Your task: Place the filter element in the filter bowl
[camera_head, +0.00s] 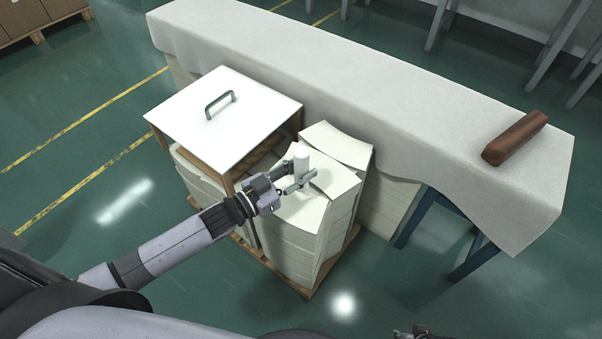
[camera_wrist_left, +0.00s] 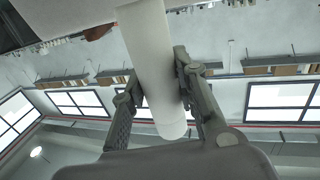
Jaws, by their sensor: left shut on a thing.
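My left gripper (camera_head: 297,176) is shut on a white cylinder, the filter element (camera_head: 302,164), over the stacks of white sheets. In the left wrist view the filter element (camera_wrist_left: 150,65) runs between the two fingers of the left gripper (camera_wrist_left: 160,100), and its upper end leaves the picture. I cannot make out a filter bowl in either view. A small dark part at the bottom edge of the head view may be my right gripper (camera_head: 413,331); its fingers cannot be made out.
White sheet stacks (camera_head: 296,238) stand on a wooden pallet. A white board with a grey handle (camera_head: 220,103) lies left of them. Behind is a long table with a grey cloth (camera_head: 370,95), bearing a brown block (camera_head: 515,138) at its right end. Green floor is free at left.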

